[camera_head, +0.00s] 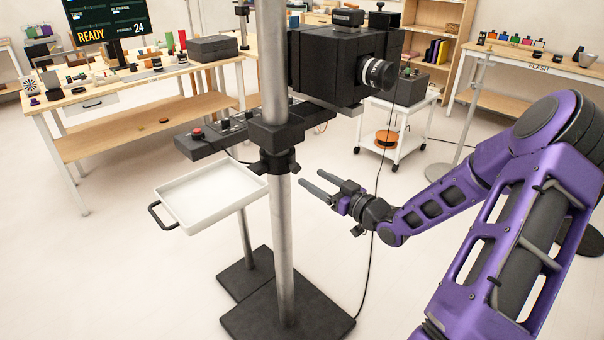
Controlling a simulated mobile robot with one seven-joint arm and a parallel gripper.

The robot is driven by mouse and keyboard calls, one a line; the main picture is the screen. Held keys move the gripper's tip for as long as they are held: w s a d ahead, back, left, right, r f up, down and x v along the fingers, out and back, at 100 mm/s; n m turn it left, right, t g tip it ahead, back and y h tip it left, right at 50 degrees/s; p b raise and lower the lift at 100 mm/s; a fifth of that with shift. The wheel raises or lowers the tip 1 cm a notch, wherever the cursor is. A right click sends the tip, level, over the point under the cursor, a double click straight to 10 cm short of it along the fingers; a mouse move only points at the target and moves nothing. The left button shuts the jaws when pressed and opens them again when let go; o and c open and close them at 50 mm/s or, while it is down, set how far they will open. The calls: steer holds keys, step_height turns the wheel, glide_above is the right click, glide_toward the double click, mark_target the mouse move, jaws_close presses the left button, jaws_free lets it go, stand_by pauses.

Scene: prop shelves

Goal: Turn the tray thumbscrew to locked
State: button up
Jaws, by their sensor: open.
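A white tray (222,188) with a dark side handle (158,215) is mounted at the metal column (283,240). A dark collar (275,160) clamps the column at tray height. A small dark knob (293,168) sticks out on the collar's right side and looks like the thumbscrew. It is too small to tell whether it is locked. My gripper (311,180) is open and empty, to the right of the column and slightly below the knob. Its fingers point left toward the column and appear apart from the knob.
A black camera (345,65) sits on the column above my gripper. A control bar with a red button (197,133) reaches left. A cable (372,230) hangs behind my gripper. Dark base plates (285,315) lie below. A white cart (395,125) stands behind; floor around is clear.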

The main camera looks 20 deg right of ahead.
mark_target(297, 169)
steer(key=shift+x, duration=2.8)
jaws_close()
